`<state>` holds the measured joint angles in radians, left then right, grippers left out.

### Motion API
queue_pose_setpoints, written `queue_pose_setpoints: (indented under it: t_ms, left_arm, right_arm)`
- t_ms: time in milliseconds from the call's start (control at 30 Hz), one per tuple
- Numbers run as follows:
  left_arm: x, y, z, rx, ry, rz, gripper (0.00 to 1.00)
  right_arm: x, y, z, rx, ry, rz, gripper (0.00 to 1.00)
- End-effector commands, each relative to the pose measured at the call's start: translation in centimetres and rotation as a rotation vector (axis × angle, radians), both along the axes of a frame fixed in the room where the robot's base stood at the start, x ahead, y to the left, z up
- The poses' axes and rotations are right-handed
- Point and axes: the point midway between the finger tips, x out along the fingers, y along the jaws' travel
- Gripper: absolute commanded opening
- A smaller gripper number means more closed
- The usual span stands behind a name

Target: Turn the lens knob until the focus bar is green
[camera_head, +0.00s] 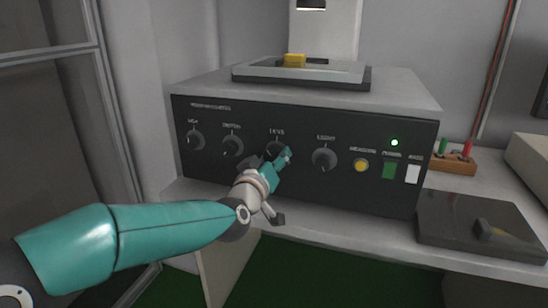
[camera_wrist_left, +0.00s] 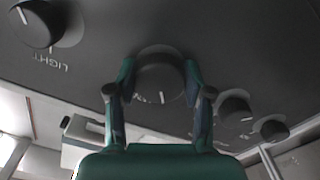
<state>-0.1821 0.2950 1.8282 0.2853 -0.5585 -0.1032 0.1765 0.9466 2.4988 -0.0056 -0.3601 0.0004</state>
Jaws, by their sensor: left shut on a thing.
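The lens knob (camera_head: 274,149) is the dark round knob under the LENS label on the black front panel (camera_head: 300,190). My left gripper (camera_head: 279,157) is shut on it and partly hides it in the head view. In the left wrist view, the two fingers of the left gripper (camera_wrist_left: 160,80) sit on either side of the lens knob (camera_wrist_left: 160,72), whose white mark points toward the gripper palm. My right gripper is not in view.
The light knob (camera_head: 324,159) is right of the lens knob; two more knobs (camera_head: 232,146) are left. A yellow block (camera_head: 294,60) lies on top. A dark plate (camera_head: 450,225) lies right.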

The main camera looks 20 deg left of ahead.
Motion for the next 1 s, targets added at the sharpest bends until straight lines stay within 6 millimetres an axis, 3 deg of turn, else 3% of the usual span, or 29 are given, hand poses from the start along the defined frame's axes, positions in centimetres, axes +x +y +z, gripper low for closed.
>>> queue_pose_setpoints:
  t_ms: [167,200,333,733,1000]
  left_arm:
    - [0.0,0.1,-0.1,-0.003,0.000,0.002,0.16]
    - [0.0,0.1,-0.1,-0.003,0.000,0.002,0.54]
    - [0.0,0.1,-0.1,-0.004,0.000,0.002,0.76]
    - [-0.4,0.0,0.0,-0.004,-0.001,0.000,0.76]
    - [-4.1,0.2,0.1,-0.005,-0.002,0.000,0.76]
  right_arm:
    - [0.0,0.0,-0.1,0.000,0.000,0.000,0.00]
    - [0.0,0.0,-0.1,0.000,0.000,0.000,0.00]
    - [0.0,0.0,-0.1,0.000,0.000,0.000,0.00]
    - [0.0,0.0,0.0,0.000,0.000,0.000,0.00]
    - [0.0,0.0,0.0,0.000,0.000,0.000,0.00]
